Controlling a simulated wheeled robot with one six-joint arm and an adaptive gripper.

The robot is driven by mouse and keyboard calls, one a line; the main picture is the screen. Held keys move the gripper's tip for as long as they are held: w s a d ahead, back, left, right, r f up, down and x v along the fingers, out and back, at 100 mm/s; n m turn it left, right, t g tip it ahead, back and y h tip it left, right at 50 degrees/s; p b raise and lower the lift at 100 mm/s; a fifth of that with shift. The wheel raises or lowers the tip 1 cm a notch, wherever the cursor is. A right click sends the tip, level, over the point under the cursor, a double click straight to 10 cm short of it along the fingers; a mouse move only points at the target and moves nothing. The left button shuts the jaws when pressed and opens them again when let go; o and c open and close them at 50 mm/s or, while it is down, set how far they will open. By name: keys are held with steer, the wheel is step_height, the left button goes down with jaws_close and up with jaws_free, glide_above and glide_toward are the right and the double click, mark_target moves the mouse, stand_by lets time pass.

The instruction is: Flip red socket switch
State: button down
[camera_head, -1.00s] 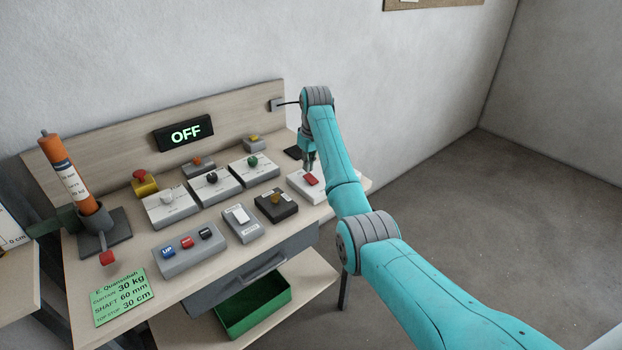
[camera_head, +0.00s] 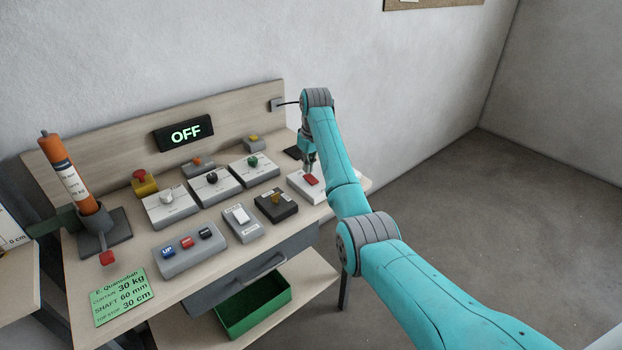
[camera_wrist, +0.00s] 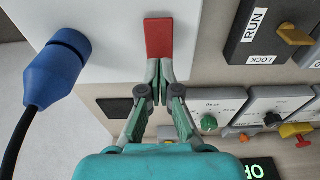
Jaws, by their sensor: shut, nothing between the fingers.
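The red socket switch (camera_head: 311,180) sits on a white socket box (camera_head: 297,184) at the right end of the bench. In the wrist view the red rocker (camera_wrist: 158,40) lies straight ahead of my fingertips. My gripper (camera_head: 309,168) is shut and empty, pointing down at the switch. In the wrist view my gripper's fingertips (camera_wrist: 160,72) meet at the rocker's near edge and overlap it. Whether they press on it or hover just above cannot be told. The display (camera_head: 184,133) reads OFF.
A blue plug (camera_wrist: 60,68) with a black cable stands in the socket box beside the switch. A black RUN/LOCK box (camera_head: 275,204) and several knob boxes (camera_head: 215,182) lie to the left. A green bin (camera_head: 253,306) is below. The floor at right is clear.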

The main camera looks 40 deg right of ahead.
mark_target(309, 176)
steer(key=shift+f, duration=1.05)
stand_by(0.4)
steer(key=shift+r, duration=3.6)
steer(key=shift+s, duration=0.1)
